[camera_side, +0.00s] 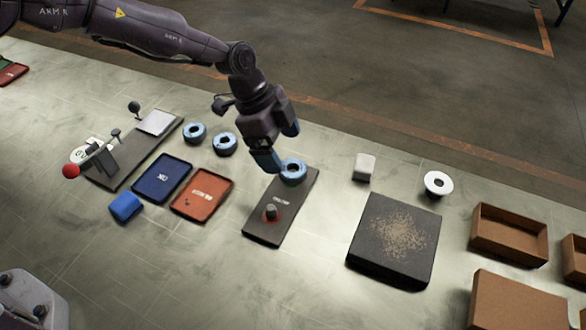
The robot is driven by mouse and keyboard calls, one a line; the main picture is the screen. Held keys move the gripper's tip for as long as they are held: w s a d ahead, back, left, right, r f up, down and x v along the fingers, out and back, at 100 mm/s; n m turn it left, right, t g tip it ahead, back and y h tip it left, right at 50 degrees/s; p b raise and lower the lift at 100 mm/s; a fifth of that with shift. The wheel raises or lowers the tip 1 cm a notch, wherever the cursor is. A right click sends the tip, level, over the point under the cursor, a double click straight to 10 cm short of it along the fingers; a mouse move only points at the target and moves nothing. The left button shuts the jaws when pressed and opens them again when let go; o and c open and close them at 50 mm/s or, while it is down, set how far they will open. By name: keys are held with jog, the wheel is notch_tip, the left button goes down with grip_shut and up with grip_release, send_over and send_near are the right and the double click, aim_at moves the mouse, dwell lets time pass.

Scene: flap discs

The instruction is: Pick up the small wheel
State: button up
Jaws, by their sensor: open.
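Three blue ring-shaped wheels are in view. One blue wheel (292,172) lies at the far end of a long dark board (262,228); the other two, the left wheel (195,133) and the middle wheel (225,144), lie on the table to its left. I cannot tell which the task calls small. My gripper (279,147) is open and empty, with its blue fingers pointing down just above and beside the wheel on the board. One finger partly overlaps that wheel's left edge in this view, and I cannot tell whether they touch.
A blue tray (162,178) and an orange tray (202,194) lie left. A white spool (438,184), a speckled dark block (376,262) and cardboard boxes (508,250) are right.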

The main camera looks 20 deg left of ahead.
aim_at(291, 171)
jog(key=shift+x, duration=2.75)
jog(key=shift+w, duration=0.1)
jog(key=c, duration=1.1)
jog(key=shift+c, duration=0.2)
jog(key=shift+r, duration=0.15)
